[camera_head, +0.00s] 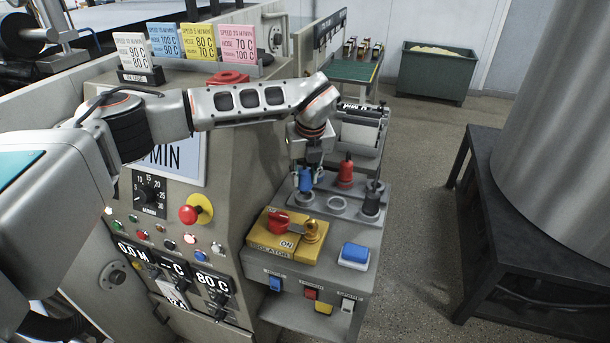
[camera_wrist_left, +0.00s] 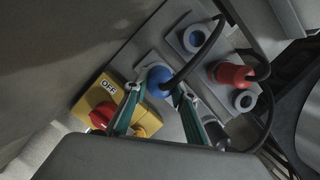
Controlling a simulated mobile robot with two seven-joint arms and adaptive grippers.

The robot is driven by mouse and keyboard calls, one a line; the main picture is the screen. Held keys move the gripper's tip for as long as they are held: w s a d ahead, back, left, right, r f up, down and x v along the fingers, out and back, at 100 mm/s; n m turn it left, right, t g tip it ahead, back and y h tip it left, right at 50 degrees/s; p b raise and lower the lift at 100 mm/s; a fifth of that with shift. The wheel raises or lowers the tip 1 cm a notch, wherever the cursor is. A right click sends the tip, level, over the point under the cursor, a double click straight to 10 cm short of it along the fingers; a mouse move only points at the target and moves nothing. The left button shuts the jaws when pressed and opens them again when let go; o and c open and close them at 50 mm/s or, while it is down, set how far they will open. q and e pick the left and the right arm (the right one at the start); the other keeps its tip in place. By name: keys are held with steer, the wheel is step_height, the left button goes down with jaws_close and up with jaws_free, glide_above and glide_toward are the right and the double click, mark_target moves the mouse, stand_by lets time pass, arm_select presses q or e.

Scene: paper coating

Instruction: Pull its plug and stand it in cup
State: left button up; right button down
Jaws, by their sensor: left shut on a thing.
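My left gripper (camera_head: 306,166) reaches down over the socket panel (camera_head: 322,190). It is shut on the blue plug (camera_head: 305,181), which also shows between the fingertips in the left wrist view (camera_wrist_left: 160,80) with a dark cable curving from its top. The plug is roughly upright, just over the left front grey ring-shaped cup (camera_head: 303,199); I cannot tell whether it is inside the cup or above it. In the wrist view, an empty blue-lined socket (camera_wrist_left: 195,37) lies beyond it. My right gripper is not in view.
A red plug (camera_head: 345,173) and a dark grey plug (camera_head: 371,200) stand nearby, with an empty cup (camera_head: 337,204) between. In front are a yellow switch box (camera_head: 265,240) with a red knob and brass padlock (camera_head: 311,231), and a blue button (camera_head: 355,252). Cables crowd the right side.

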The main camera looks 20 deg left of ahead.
arm_select(q)
steer(key=shift+f+b, duration=0.7)
steer(key=shift+f, duration=0.7)
steer(key=o, duration=1.2)
steer(key=shift+o, duration=0.2)
